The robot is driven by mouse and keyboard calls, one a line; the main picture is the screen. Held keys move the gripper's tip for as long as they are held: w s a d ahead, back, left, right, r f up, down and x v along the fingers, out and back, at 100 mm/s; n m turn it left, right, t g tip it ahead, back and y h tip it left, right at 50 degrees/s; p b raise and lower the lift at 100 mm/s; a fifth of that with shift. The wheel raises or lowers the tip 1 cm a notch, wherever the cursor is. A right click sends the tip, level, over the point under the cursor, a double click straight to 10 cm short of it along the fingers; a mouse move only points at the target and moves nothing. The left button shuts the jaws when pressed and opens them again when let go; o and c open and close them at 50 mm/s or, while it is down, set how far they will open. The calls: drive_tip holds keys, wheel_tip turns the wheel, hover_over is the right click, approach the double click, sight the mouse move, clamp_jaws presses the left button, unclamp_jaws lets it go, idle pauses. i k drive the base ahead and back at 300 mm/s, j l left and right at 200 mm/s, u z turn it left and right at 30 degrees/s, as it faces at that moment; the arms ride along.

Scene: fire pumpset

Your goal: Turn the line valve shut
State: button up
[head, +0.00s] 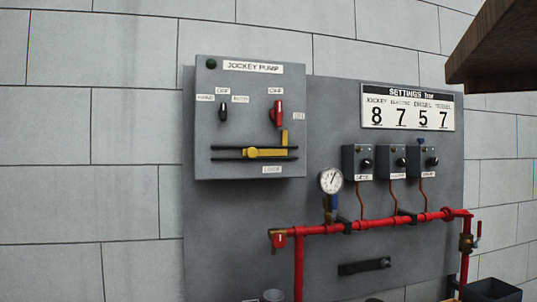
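A red pipe (372,224) runs across the grey panel. At its right end, on the downward leg, is a brass valve (466,243) with a red lever (478,232) that points up. At the pipe's left end is another small brass fitting with a red handle (279,241), which hangs down. No label tells which of these is the line valve. My gripper is not in view.
A grey jockey pump box (250,120) with knobs and a yellow latch is at upper left. Several small switch boxes (391,161) and a settings board (407,106) are to the right. A dark brown block (500,48) juts in at top right. A black bin (491,290) is at lower right.

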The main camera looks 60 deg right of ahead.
sight(479, 223)
drive_tip(key=z, duration=2.55)
drive_tip(key=k+j+z, duration=0.1)
drive_tip(key=z, duration=0.3)
drive_tip(key=k+j+z, duration=0.1)
drive_tip(key=z, duration=0.35)
